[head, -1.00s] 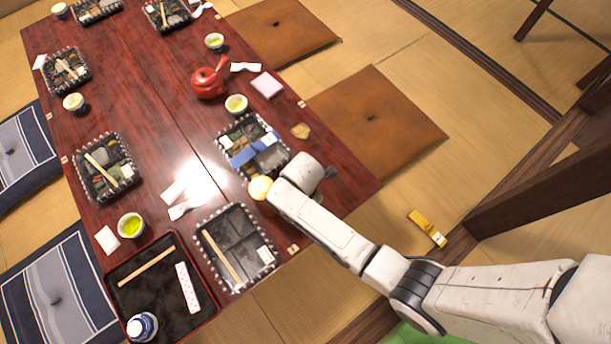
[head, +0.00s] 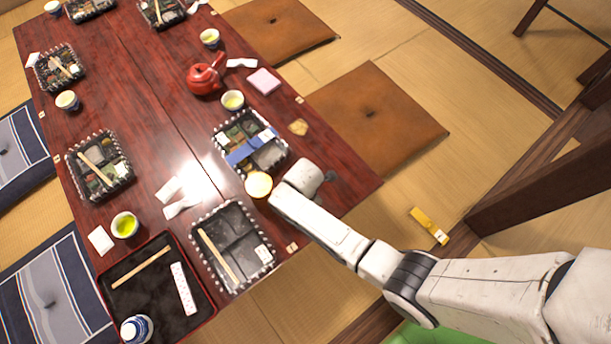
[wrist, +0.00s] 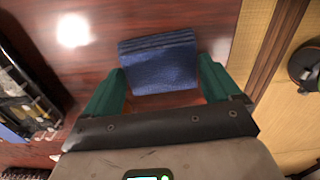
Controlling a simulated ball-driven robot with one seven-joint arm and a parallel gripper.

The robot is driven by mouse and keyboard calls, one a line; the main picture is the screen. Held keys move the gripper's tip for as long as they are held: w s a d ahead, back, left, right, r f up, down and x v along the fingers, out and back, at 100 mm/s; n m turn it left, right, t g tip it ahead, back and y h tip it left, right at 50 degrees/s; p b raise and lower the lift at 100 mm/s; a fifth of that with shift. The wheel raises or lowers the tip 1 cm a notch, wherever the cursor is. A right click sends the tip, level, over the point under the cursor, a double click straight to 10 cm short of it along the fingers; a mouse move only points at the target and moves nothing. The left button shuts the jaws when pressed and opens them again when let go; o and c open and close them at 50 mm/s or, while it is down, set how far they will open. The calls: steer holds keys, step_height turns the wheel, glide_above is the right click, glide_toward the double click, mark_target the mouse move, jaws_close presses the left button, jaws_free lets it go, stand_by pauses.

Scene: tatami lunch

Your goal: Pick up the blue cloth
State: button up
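The folded blue cloth (wrist: 160,68) lies on the dark red table (wrist: 100,38) in the wrist view, with its layered folds along the far edge. My gripper (wrist: 160,78) has its two green fingers apart, one on each side of the cloth. The fingertips are very close to the cloth's side edges; I cannot tell if they touch it. In the head view my gripper end (head: 328,182) is low over the table's right edge. The cloth is not visible in the head view, probably hidden by my arm.
A lunch box with a blue strip (head: 250,147) and a pale yellow cup (head: 258,185) stand just left of my gripper. An empty-looking box (head: 232,245) is nearer. A red teapot (head: 205,78) stands farther back. A brown cushion (head: 375,120) lies beyond the table edge.

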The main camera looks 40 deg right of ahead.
steer(key=c, duration=0.5)
steer(key=shift+r, duration=0.15)
steer(key=shift+r, duration=0.3)
step_height(320, 180, up, 2)
steer(key=shift+r+p, duration=0.2)
steer(key=shift+p, duration=0.6)
steer(key=s+r+p, duration=0.2)
steer(key=s+r, duration=0.1)
steer(key=s+a+r+p, duration=0.1)
steer(key=r, duration=0.1)
steer(key=shift+s+r, duration=0.15)
steer(key=shift+r, duration=0.1)
steer(key=s+a+r+p, duration=0.2)
steer(key=s+r, duration=0.2)
steer(key=s, duration=0.5)
steer(key=shift+s+a+r, duration=0.15)
steer(key=shift+a, duration=0.1)
